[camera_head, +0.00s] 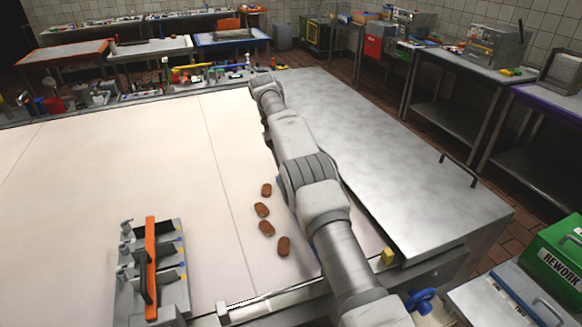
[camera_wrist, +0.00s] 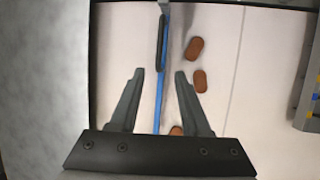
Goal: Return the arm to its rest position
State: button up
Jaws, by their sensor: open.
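My arm reaches from the bottom of the head view over the worktop, and its gripper is hidden there behind the arm. In the wrist view my gripper (camera_wrist: 160,73) is open, its two grey fingers apart. A blue bar-shaped tool (camera_wrist: 159,95) with a dark handle (camera_wrist: 162,42) shows between the fingers, touching neither in the picture; its height relative to them is unclear. Brown oval biscuits (camera_wrist: 194,48) lie right of the tool, one partly hidden by the gripper. Several biscuits (camera_head: 266,190) lie in a row left of my arm in the head view.
A grey rack (camera_head: 174,295) with an orange tool (camera_head: 151,268) stands at the lower left. A steel surface (camera_head: 370,150) lies right of my arm.

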dwell(0.3)
jog(key=s+d+r+t+y, duration=0.15)
jog(key=d+r, duration=0.25)
jog(key=r, duration=0.8)
jog(key=s+d+r+m+t+y, duration=0.1)
jog(key=s+d+r+m+t, duration=0.2)
jog(key=s+r, duration=0.75)
jog(key=s+d+t, duration=0.2)
jog(key=s+d, duration=0.1)
jog(key=s, duration=1)
jog(key=s+f+t, duration=0.2)
jog(key=s+f, duration=0.4)
jog(key=s, duration=0.6)
jog(key=shift+s+d+f+t+y, duration=0.2)
jog(key=shift+s+f+t+y, duration=0.15)
jog(key=shift+s+y, duration=0.1)
